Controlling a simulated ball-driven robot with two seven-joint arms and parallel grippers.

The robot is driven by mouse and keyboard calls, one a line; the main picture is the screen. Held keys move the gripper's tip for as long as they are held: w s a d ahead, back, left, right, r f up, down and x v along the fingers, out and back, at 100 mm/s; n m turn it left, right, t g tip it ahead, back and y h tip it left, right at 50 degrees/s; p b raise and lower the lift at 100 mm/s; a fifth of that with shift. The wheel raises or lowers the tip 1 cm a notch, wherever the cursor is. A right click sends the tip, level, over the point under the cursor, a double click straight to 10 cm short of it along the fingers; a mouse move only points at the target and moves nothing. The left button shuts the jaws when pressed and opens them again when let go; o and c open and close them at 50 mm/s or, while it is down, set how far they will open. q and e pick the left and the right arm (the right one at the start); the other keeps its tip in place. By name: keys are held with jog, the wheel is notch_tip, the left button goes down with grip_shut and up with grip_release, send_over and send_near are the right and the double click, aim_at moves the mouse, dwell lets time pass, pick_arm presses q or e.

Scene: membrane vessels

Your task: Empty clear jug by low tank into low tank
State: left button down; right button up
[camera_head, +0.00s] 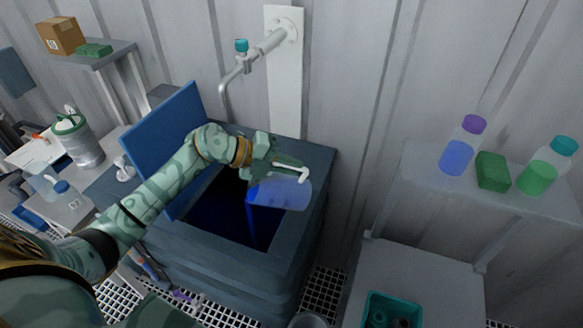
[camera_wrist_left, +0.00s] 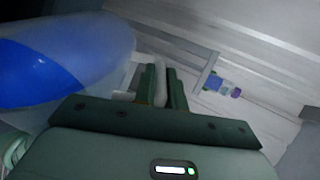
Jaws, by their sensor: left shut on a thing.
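The clear jug (camera_head: 285,193) is tipped on its side above the open top of the low tank (camera_head: 272,272). Blue liquid lies inside the jug, and a blue stream falls from its left end into the tank. My left gripper (camera_head: 290,170) is shut on the jug's white handle. In the left wrist view the fingers (camera_wrist_left: 162,85) close on the pale handle, with the jug (camera_wrist_left: 95,50) and its blue liquid at the left. The tank's inside is dark blue; its liquid level is unclear. My right gripper is not in view.
The tank's blue lid (camera_head: 160,140) stands open at the left. A tap pipe (camera_head: 225,95) hangs behind the tank. A shelf at the right holds a purple-capped bottle (camera_head: 458,155), a green block (camera_head: 492,171) and a teal-capped bottle (camera_head: 540,178). A teal bin (camera_head: 392,298) sits below.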

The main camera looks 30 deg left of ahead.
pick_arm(q)
jog(key=shift+r, duration=0.1)
jog(key=shift+a, duration=0.1)
dwell(0.5)
jog(key=shift+s+a+f+t+h+b, duration=0.4)
jog(key=shift+t+h+b, duration=0.15)
jog(key=shift+b, duration=0.85)
jog(key=shift+s+a+h+b, duration=0.15)
jog(key=shift+a+h+b, duration=0.15)
jog(key=shift+b, duration=0.35)
jog(key=shift+r, duration=0.1)
